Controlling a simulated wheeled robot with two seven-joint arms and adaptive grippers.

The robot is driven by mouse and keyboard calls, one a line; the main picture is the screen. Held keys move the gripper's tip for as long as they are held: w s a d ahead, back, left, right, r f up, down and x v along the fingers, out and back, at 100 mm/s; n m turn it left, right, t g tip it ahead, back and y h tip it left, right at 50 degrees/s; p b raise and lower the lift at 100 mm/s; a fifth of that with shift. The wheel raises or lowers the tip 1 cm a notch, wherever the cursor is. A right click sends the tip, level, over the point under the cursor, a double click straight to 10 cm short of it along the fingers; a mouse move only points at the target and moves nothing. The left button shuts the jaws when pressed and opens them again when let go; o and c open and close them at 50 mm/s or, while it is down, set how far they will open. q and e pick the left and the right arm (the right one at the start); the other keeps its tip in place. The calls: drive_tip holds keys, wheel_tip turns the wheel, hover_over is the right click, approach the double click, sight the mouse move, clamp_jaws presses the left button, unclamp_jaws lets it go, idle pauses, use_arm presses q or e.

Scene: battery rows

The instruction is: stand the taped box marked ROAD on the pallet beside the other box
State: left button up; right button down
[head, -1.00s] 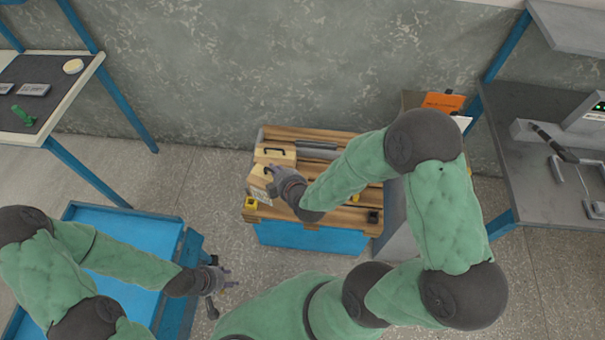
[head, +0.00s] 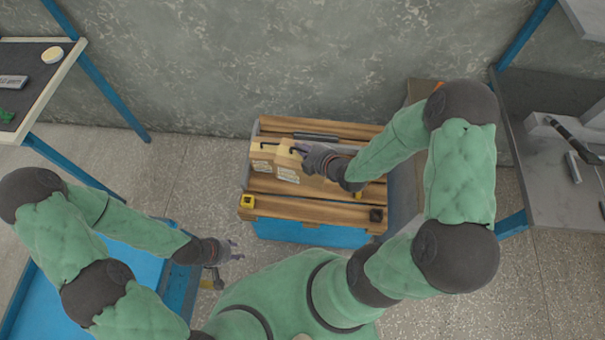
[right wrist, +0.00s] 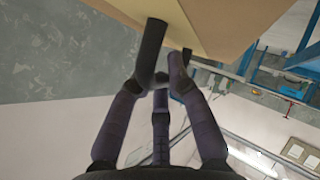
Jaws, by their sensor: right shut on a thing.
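Two tan taped boxes with pale labels are at the pallet; their lettering is too small to read. My right gripper (head: 308,157) is shut on the dark handle of the right-hand box (head: 290,166). That box is also at the top of the right wrist view (right wrist: 235,22), its dark handle (right wrist: 150,52) between my fingers. The other box (head: 263,155) stands on the pallet (head: 300,207), just left of the held one. I cannot tell whether the two boxes touch, or whether the held box rests on the slats. My left gripper (head: 236,251) is open and empty, left of the pallet.
A grey bar (head: 316,136) lies at the pallet's back. A blue-topped surface (head: 125,262) is at left, a grey bench (head: 545,170) at right. The pallet's front slats are clear.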

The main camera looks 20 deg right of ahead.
drive_tip(key=s+d+f, duration=0.1)
drive_tip(key=s+d+f+n+y+b, duration=0.1)
drive_tip(key=f, duration=0.1)
drive_tip(key=s+d+f+y, duration=0.1)
drive_tip(key=shift+s+f+n+g+b, duration=0.2)
drive_tip(key=shift+n+g+b, duration=0.1)
drive_tip(key=shift+g, duration=0.1)
drive_tip(key=w+d+f+b, duration=0.7)
drive_tip(key=w+f, duration=0.5)
drive_tip(key=shift+f, duration=0.55)
drive_tip(key=c, duration=1.2)
unclamp_jaws()
drive_tip(key=shift+s+a, duration=0.1)
drive_tip(key=shift+s, duration=0.05)
drive_tip(key=shift+f, duration=0.1)
